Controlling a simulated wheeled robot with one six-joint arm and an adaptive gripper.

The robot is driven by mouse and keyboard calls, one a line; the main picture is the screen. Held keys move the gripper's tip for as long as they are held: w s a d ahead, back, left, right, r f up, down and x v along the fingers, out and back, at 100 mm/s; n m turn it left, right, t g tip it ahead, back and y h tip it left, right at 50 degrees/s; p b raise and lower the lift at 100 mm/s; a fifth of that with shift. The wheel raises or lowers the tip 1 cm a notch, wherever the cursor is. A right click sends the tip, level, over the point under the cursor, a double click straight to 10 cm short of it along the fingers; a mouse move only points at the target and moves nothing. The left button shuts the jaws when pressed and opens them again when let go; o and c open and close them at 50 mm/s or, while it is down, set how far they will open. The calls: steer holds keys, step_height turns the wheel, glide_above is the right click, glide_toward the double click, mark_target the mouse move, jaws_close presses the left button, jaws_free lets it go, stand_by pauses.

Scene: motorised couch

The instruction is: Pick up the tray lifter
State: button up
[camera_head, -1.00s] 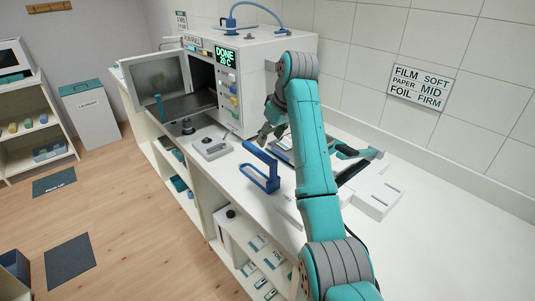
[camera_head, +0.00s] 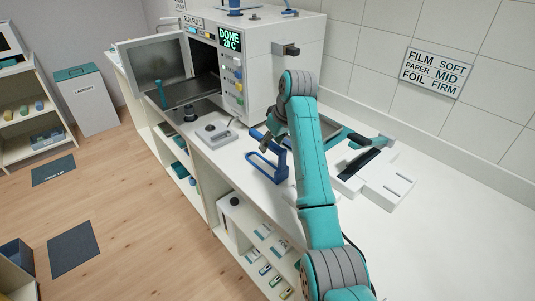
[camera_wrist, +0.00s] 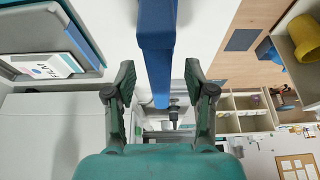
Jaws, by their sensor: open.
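The tray lifter, which I take to be the blue frame-like tool (camera_head: 262,169), stands on the white counter in the head view, left of my forearm. My gripper (camera_head: 271,143) is at its upper part and partly hides it. In the wrist view the lifter's blue bar (camera_wrist: 156,45) comes down from the top edge and ends between the fingers. My gripper (camera_wrist: 158,80) is open there, one finger on each side of the bar, with gaps on both sides. I see no grip on it.
An oven-like machine (camera_head: 258,75) with an open door (camera_head: 152,63) stands behind, its display reading DONE 20 C. A white fixture (camera_head: 388,190) is right of my arm. The front right counter is clear.

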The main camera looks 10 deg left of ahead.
steer(key=shift+w+a+f, duration=0.1)
steer(key=shift+w+f, duration=0.1)
steer(key=shift+f, duration=0.4)
steer(key=shift+c, duration=0.2)
jaws_close()
